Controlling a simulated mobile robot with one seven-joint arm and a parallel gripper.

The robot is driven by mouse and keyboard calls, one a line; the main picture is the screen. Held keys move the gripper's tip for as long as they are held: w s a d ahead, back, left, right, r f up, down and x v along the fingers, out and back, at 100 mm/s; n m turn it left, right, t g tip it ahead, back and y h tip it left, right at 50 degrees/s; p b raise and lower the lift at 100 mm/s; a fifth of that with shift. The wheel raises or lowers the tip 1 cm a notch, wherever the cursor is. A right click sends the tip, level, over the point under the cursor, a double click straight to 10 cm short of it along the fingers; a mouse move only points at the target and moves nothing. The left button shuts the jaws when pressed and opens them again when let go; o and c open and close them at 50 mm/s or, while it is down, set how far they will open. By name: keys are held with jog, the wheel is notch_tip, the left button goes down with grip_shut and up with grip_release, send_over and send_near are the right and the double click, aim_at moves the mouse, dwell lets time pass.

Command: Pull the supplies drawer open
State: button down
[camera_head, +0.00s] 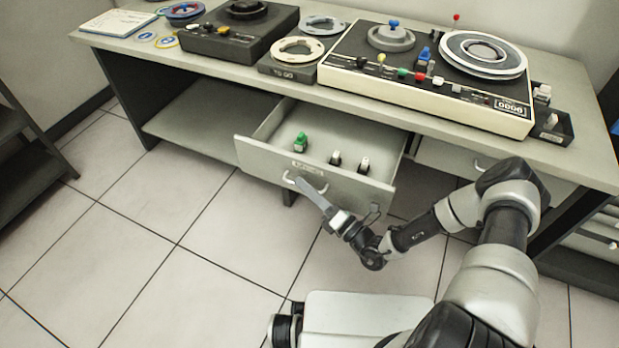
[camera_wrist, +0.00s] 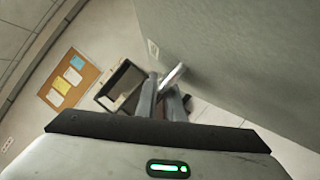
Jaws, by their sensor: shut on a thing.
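The supplies drawer (camera_head: 372,192) is a grey drawer under the left-middle of the desk, and it stands pulled out. Inside it are a green-capped item (camera_head: 300,142) and two small black-and-white items (camera_head: 349,161). A label sits on its front above a pale bar handle (camera_head: 289,179). My gripper (camera_head: 300,184) is at that handle, shut on it. In the wrist view the fingers (camera_wrist: 166,92) close around the shiny handle (camera_wrist: 174,74) beside the grey drawer front (camera_wrist: 225,60). The fingertips partly hide the handle.
The desk (camera_head: 225,72) carries a large reel machine (camera_head: 425,95), a smaller dark machine (camera_head: 225,45) and several reels. A second drawer (camera_head: 440,160) to the right is shut. A dark shelf (camera_head: 25,170) stands at the left. The tiled floor at front left is clear.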

jog(key=shift+s, duration=0.1)
dwell(0.3)
jog(key=c, duration=2.2)
grip_release()
jog(key=v, duration=1.7)
jog(key=shift+s+d+f+p, duration=0.1)
jog(key=shift+s+p, duration=0.1)
jog(key=shift+p, duration=0.15)
